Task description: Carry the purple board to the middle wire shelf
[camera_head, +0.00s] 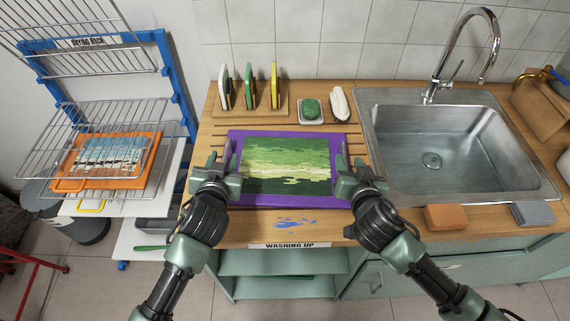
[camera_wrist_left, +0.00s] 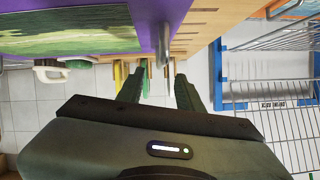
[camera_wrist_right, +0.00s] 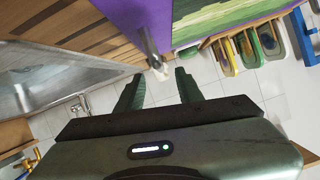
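The purple board (camera_head: 280,133) lies flat on the wooden worktop, carrying a green landscape painting (camera_head: 290,165). Upright metal handles stand at its two short sides; one shows in the left wrist view (camera_wrist_left: 163,45) and the other in the right wrist view (camera_wrist_right: 150,45). My left gripper (camera_head: 213,164) is open at the left side, its fingers pointing at the handle. My right gripper (camera_head: 350,166) is open at the right side, facing the other handle. Both grippers look empty. The drying rack's wire shelves (camera_head: 140,107) stand on the left, at different heights.
An orange board (camera_head: 148,176) with a picture lies in the rack. Several coloured boards (camera_head: 250,87) stand in a holder behind the purple board. A green sponge (camera_head: 311,108) and a white brush (camera_head: 340,103) lie near the sink (camera_head: 470,185). An orange block (camera_head: 446,217) sits at the front edge.

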